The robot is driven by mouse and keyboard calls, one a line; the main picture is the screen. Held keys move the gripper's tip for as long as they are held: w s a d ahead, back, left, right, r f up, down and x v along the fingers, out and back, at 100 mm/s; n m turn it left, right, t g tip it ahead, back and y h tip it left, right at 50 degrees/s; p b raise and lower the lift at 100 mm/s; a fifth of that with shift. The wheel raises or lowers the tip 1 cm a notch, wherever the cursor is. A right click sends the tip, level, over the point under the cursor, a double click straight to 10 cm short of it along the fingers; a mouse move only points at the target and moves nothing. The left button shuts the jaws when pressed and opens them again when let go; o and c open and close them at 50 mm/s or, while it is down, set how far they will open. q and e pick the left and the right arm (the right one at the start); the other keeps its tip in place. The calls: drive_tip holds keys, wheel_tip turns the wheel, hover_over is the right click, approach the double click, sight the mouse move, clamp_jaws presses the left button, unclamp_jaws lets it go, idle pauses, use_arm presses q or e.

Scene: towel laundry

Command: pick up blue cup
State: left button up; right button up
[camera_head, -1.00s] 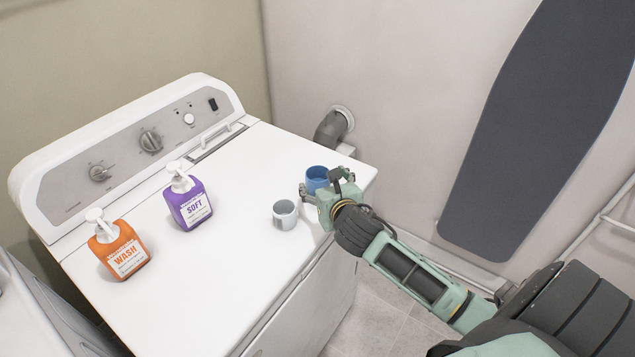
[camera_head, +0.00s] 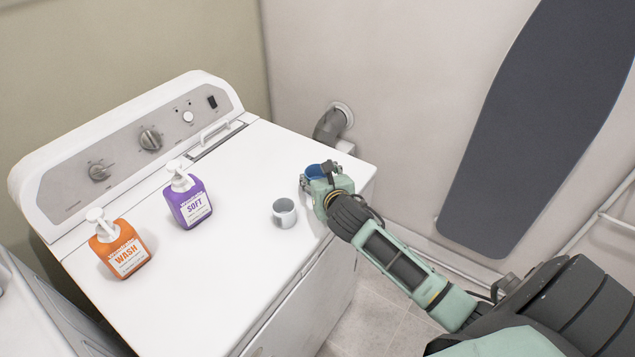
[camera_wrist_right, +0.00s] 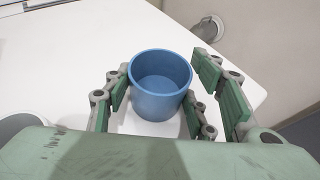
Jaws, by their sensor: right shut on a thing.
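The blue cup (camera_head: 316,171) stands upright on the white washer top near its right edge, mostly hidden behind my right gripper in the head view. In the right wrist view the blue cup (camera_wrist_right: 160,84) sits between the green finger pads, its open rim up and its inside empty. My right gripper (camera_head: 318,180) is around the cup, shut on it, with fingers on both sides; it also shows in the right wrist view (camera_wrist_right: 158,98). I cannot tell whether the cup touches the surface. My left gripper is not in view.
A grey-white cup (camera_head: 284,213) stands just left of my right gripper. A purple SOFT bottle (camera_head: 188,200) and an orange WASH bottle (camera_head: 120,248) stand farther left on the washer (camera_head: 225,265). A dark ironing board (camera_head: 540,125) leans on the wall at right.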

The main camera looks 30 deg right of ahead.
drive_tip(key=shift+c, duration=1)
drive_tip(key=shift+r, duration=0.1)
